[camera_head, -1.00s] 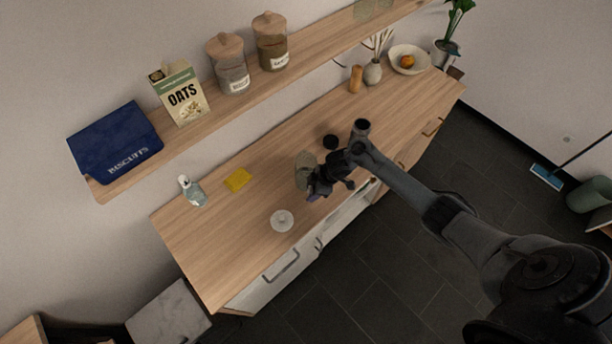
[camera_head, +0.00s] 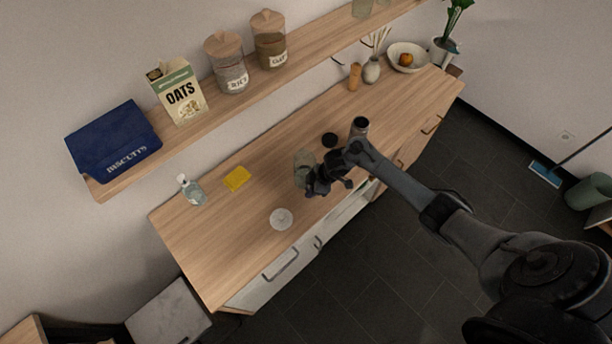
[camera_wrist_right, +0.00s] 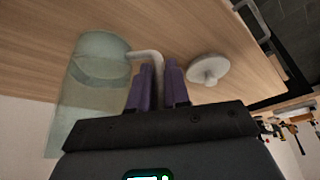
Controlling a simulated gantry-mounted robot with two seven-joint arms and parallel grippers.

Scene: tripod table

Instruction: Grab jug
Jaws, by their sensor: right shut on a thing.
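The jug (camera_head: 302,165) is a greenish, see-through vessel over the middle of the wooden counter, partly hidden by my right gripper in the head view. In the right wrist view the jug (camera_wrist_right: 92,88) is at the left, and its pale handle (camera_wrist_right: 150,57) runs between the purple fingers. My right gripper (camera_head: 312,186) is shut on the jug's handle; its fingers (camera_wrist_right: 158,84) stand close together there. I cannot tell whether the jug touches the counter. My left gripper is not in view.
A clear round lid (camera_head: 281,219) with a knob lies on the counter (camera_head: 225,245) near its front edge. A yellow sponge (camera_head: 237,179), a soap bottle (camera_head: 191,189) and a dark round object (camera_head: 329,140) are around. A shelf with jars (camera_head: 269,40) runs above the back.

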